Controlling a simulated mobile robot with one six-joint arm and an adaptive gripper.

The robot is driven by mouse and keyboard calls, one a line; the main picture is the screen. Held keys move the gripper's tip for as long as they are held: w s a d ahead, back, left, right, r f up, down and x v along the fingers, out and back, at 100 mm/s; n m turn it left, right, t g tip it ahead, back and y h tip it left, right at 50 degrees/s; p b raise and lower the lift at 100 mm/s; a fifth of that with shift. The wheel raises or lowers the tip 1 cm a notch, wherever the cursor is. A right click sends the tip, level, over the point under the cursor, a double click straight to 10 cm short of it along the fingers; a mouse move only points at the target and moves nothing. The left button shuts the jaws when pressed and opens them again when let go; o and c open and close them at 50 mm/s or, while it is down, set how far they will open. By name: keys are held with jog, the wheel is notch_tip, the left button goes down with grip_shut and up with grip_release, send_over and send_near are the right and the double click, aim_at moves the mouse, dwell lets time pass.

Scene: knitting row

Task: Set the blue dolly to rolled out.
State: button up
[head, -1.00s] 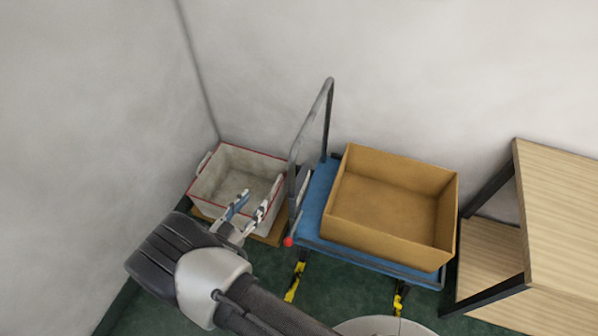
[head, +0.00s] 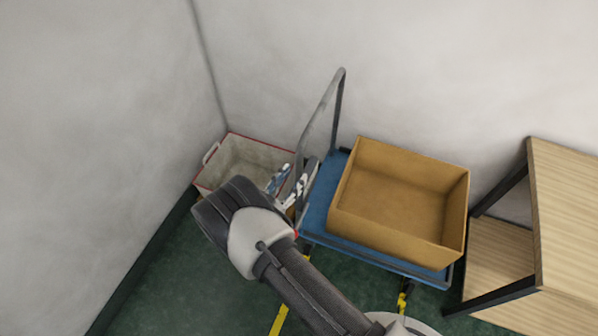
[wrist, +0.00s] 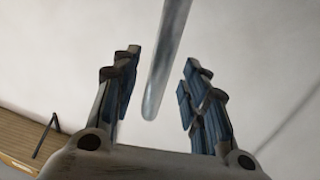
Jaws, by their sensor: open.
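The blue dolly (head: 318,204) stands along the back wall with a brown open box on its deck. Its grey tube handle (head: 327,103) rises at the deck's left end. My gripper (head: 294,176) is open at the handle's near post, low down. In the wrist view, the grey tube (wrist: 166,60) shows between the two open fingers, with clear space on both sides. The fingers do not appear to touch it. My arm hides the deck's near left corner and part of the floor there.
A white bin with a red rim (head: 209,155) sits in the corner left of the dolly. A wooden shelf unit (head: 565,210) with dark legs stands close on the right. Yellow floor markings (head: 279,318) lie in front of the dolly. Green floor is free there.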

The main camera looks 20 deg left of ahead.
aim_at(297, 174)
jog(key=shift+x, duration=2)
jog(key=shift+c, duration=0.3)
grip_shut()
